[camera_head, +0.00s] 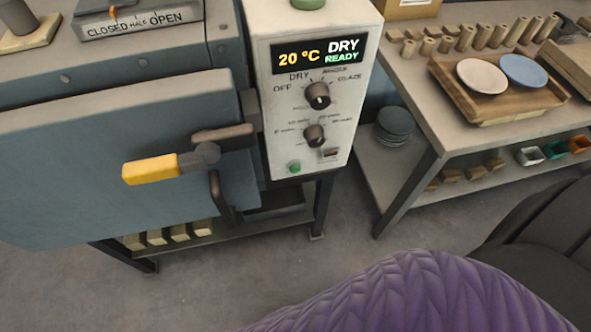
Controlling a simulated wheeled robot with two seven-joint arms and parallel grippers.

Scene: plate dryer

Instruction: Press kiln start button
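The kiln (100,165) stands at the left, with a grey-blue front door and a yellow-handled latch (150,169). I cannot tell whether the door is fully shut. Its pale control panel (270,110) has a display (317,54) reading "20 °C DRY READY". Below it are an upper dial (317,96) with OFF, DRY and GLAZE marks and a lower dial (315,135). A small round green button (294,168) sits at the panel's lower left. A larger green piece (308,3) sits on top of the panel, cut by the frame edge. Neither gripper is in view.
A worktable (430,95) at the right holds a wooden tray (455,90) with a white plate (482,77) and a blue plate (523,70). Dark plates (394,126) are stacked on its lower shelf. Floor shows between kiln and table. A purple quilted shape fills the bottom.

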